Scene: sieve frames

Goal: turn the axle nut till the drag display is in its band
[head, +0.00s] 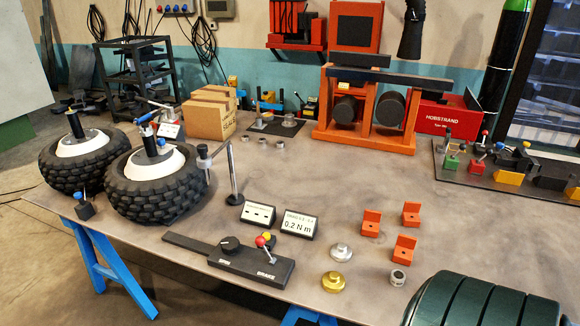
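Two black knobby tyres with white hubs lie flat at the left of the table, a rear one (60,175) and a front one (128,195). A dark upright axle post (150,142) rises from the front hub. I cannot make out a nut on it. A silver flanged nut (341,252) and a gold one (333,281) sit on the table front, right of centre. The drag display (299,225) reads 0.2 N m; its small band text is unclear. A second display (258,214) beside it shows dashes. Neither of my grippers is in view.
A black panel with a knob and levers (235,257) lies at the front. A post with an arm (233,175) stands right of the front tyre. Orange brackets (372,222) and a small ring (397,278) are at right.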

